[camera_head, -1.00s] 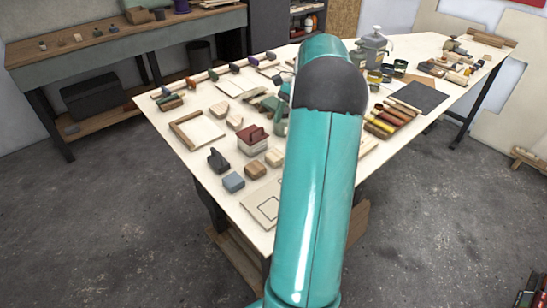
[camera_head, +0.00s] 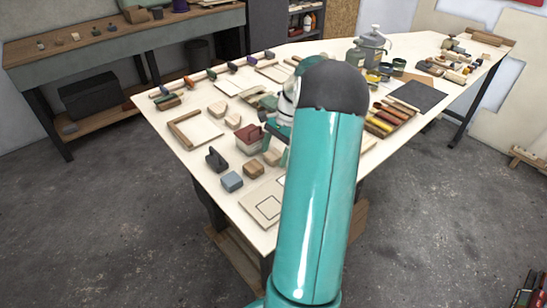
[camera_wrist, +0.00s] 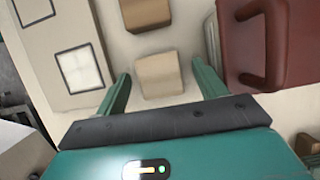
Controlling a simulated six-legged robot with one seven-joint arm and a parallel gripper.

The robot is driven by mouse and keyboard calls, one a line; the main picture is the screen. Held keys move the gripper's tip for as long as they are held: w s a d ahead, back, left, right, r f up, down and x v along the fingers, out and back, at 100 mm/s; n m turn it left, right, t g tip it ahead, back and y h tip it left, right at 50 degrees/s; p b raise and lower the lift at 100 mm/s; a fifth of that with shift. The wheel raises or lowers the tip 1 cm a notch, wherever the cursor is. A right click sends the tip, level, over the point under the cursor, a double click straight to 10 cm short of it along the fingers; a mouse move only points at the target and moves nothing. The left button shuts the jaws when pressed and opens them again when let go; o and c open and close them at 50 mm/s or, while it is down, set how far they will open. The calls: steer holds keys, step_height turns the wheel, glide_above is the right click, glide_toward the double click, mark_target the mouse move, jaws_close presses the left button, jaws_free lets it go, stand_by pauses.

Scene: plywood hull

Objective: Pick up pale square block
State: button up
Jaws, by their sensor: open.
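The pale square block (camera_wrist: 160,76) lies on the table in the wrist view, between the two green fingers of my gripper (camera_wrist: 161,69). The fingers are spread with a gap on each side of it, and I cannot tell how high they are above the table. In the head view the pale block (camera_head: 273,157) sits near the front edge, left of my arm. My gripper is mostly hidden behind the arm there; only a teal part shows beside the red-topped box.
A browner wooden block (camera_wrist: 147,12) lies close beyond the pale one. The red-topped box with a handle (camera_wrist: 262,45) stands close right of the fingers. A board with square outlines (camera_wrist: 50,25) lies left. A blue-grey block (camera_head: 232,182) is near the table edge.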

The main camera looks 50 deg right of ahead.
steer(key=c, duration=1.1)
steer(key=shift+o, duration=0.2)
steer(key=shift+r, duration=0.1)
